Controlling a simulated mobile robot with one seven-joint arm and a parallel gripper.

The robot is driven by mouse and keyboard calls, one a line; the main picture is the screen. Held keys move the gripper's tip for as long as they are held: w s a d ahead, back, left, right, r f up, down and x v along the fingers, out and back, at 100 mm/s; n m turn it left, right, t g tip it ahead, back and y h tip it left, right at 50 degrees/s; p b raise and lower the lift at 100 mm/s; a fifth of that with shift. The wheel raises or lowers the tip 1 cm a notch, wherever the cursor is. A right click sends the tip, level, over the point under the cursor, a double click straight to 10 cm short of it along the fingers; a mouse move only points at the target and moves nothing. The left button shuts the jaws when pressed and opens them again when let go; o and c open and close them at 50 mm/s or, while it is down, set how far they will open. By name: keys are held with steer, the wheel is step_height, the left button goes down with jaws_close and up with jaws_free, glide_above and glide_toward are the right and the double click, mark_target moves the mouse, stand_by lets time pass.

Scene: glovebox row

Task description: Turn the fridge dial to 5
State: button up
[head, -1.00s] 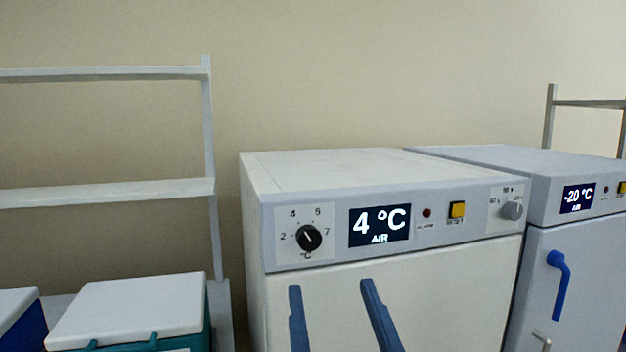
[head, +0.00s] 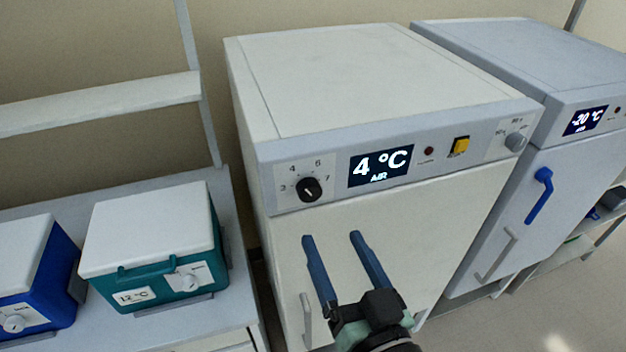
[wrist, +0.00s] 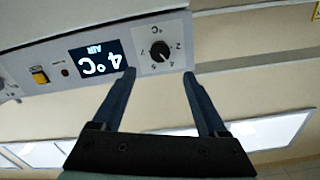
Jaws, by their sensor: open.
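The fridge (head: 400,240) is a white cabinet with a grey top panel. Its dial (head: 309,189) is a black knob with a white pointer line, left of a dark display (head: 380,166) reading 4 °C. The pointer leans up and left, roughly toward the 4 mark. In the wrist view, upside down, the dial (wrist: 160,51) lies just beyond and between the fingertips. My gripper (head: 331,237) is open and empty, with two long blue fingers. In the head view its tips appear below the dial, in front of the door, apart from the knob.
A yellow button (head: 459,146) and a grey knob (head: 516,141) sit farther right on the panel. A freezer (head: 520,215) reading -20 °C stands to the right. Teal (head: 150,245) and blue (head: 32,270) cool boxes stand on the left bench. A shelf frame (head: 100,104) rises behind them.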

mark_target(312, 194)
steer(key=p+x, duration=0.4)
steer(key=x, duration=0.5)
steer(key=shift+w+r, duration=0.1)
steer(key=shift+r, duration=0.05)
steer(key=shift+w+a, duration=0.2)
steer(key=shift+w, duration=0.45)
jaws_close()
